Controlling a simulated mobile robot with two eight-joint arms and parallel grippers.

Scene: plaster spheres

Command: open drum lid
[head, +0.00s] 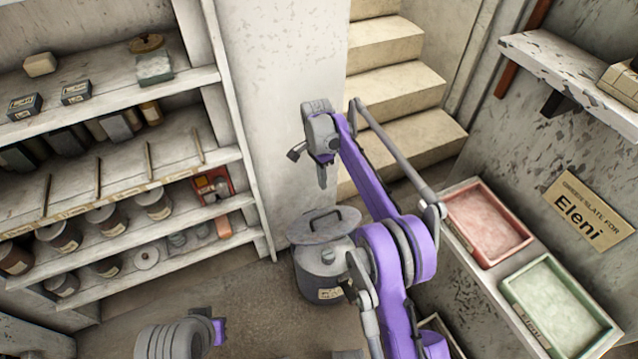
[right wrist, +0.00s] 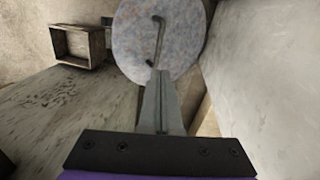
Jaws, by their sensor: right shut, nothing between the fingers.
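A grey metal drum (head: 318,281) with a paper label stands on the floor between the shelves and the stairs. A round, speckled grey lid (head: 305,230) with a bar handle (head: 326,216) shows at the drum's upper rear side; I cannot tell whether it rests on the drum or is raised. The lid also fills the top middle of the right wrist view (right wrist: 138,42). My right gripper (head: 322,184) is above the lid, pointing down, shut and empty. Its fingers (right wrist: 158,78) appear close to the handle's lower end, contact unclear. My left gripper is out of view.
Shelves (head: 110,198) with tins and boxes stand on the left. Stairs (head: 405,95) rise behind. On the right, a bench holds a red tray (head: 526,250) and a green tray (head: 593,340). Floor left of the drum is clear.

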